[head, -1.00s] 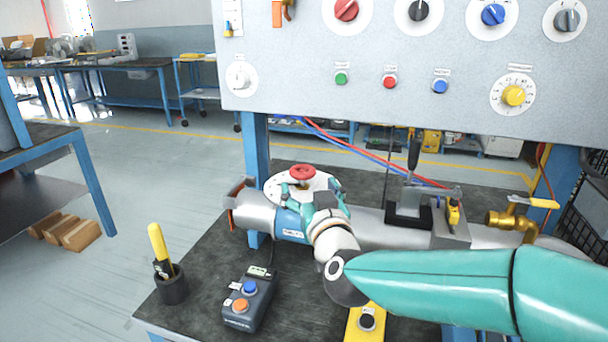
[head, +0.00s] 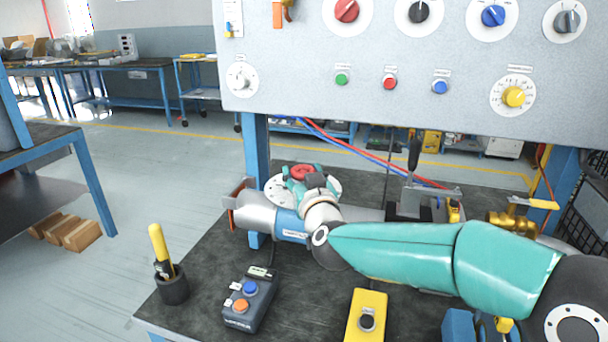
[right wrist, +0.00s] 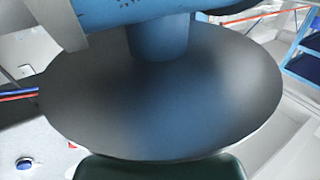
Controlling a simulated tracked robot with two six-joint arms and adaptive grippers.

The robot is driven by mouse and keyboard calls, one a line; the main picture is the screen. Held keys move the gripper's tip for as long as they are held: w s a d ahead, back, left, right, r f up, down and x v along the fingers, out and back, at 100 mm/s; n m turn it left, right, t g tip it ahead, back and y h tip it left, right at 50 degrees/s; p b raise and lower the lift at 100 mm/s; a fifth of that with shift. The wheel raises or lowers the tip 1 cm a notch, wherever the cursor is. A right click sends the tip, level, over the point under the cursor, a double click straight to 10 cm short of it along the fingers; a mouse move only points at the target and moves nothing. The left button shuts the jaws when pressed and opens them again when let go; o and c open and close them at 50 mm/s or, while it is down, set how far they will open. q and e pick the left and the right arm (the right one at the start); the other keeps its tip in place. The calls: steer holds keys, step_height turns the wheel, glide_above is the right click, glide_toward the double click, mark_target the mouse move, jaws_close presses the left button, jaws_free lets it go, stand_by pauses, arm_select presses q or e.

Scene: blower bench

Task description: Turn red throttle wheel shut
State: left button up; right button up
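The red throttle wheel (head: 302,171) sits above a round white dial plate (head: 331,186) on the silver blower pipe (head: 258,216). My right gripper (head: 303,178) is at the wheel, with teal fingers beside and partly in front of it. The wheel's near side is hidden, so I cannot tell whether the fingers touch or grip it. In the right wrist view a large dark grey disc fills the middle, with a blue part above it; I cannot tell what they are. My left gripper is not in view.
A grey button box (head: 249,301) and a black cup (head: 173,288) with a yellow-handled tool stand at the bench's front left. A yellow button box (head: 367,318) is at the front. A clamp lever (head: 413,160) stands right of the wheel, below the control panel (head: 290,60).

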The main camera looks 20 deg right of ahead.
steer(key=shift+c, duration=1.2)
steer(key=shift+d, duration=0.2)
steer(key=shift+c, duration=1)
steer(key=shift+a, duration=0.15)
steer(key=shift+a+r+m+h+p, duration=0.15)
steer(key=shift+m+h+p, duration=0.35)
steer(key=shift+h+p, duration=0.4)
steer(key=m+g+h+p, duration=0.4)
steer(key=m+h+p, duration=0.1)
steer(key=h+p, duration=0.1)
steer(key=m+g+h+p, duration=0.5)
steer(key=h+p, duration=0.1)
steer(key=shift+p, duration=0.4)
steer(key=shift+f+m+g+h+p, duration=0.15)
steer(key=shift+m+g+h+p, duration=0.45)
steer(key=shift+m+g+p, duration=0.65)
steer(key=shift+f+m+g+h+p, duration=0.1)
steer(key=shift+m+g+h+p, duration=0.6)
steer(key=shift+g, duration=0.95)
steer(key=shift+g+p, duration=0.3)
steer(key=shift+p, duration=0.05)
